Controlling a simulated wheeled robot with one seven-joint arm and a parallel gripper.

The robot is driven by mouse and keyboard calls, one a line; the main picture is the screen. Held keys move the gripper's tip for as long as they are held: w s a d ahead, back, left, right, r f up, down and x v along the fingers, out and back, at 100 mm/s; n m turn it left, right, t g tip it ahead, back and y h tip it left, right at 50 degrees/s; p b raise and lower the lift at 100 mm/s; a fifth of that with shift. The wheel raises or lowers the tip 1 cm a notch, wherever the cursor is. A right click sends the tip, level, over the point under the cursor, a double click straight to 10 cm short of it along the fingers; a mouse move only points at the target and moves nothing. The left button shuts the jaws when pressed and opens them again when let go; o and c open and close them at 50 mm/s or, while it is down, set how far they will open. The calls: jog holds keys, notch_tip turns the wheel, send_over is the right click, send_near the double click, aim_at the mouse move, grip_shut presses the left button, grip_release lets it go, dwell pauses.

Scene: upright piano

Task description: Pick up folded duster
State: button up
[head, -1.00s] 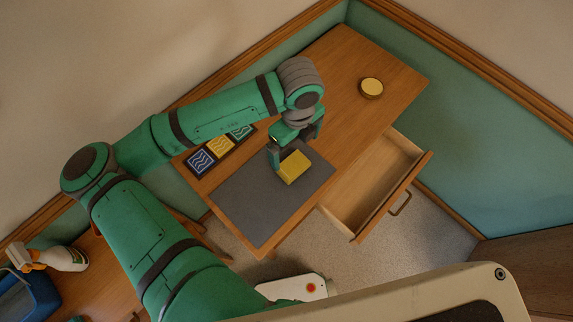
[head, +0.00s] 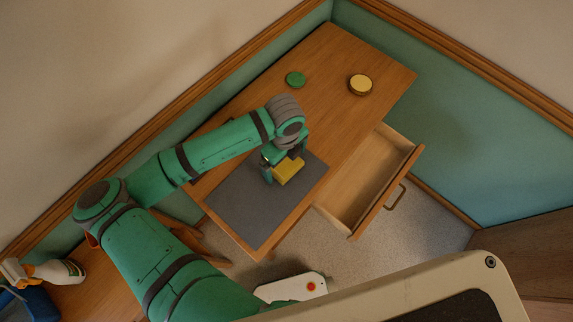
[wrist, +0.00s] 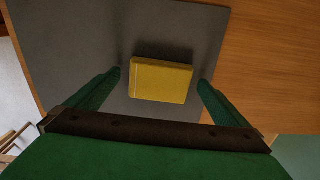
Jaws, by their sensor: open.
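The folded duster is a yellow block-like bundle (head: 288,171) on a dark grey mat (head: 245,215) on the wooden desk. In the wrist view the duster (wrist: 161,80) lies flat on the mat, centred ahead of my gripper. My gripper (head: 283,165) is open and empty above the mat. In the wrist view its two green fingers (wrist: 160,82) stand to the left and right of the duster, with a gap on each side. The head view partly hides the duster behind a finger.
An open, empty-looking drawer (head: 365,185) juts from the desk's right side. A round yellow-topped item (head: 360,85) and a green disc (head: 295,79) sit at the far end of the desk.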

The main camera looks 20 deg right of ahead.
jog(key=c, duration=1.1)
jog(key=shift+r, duration=0.1)
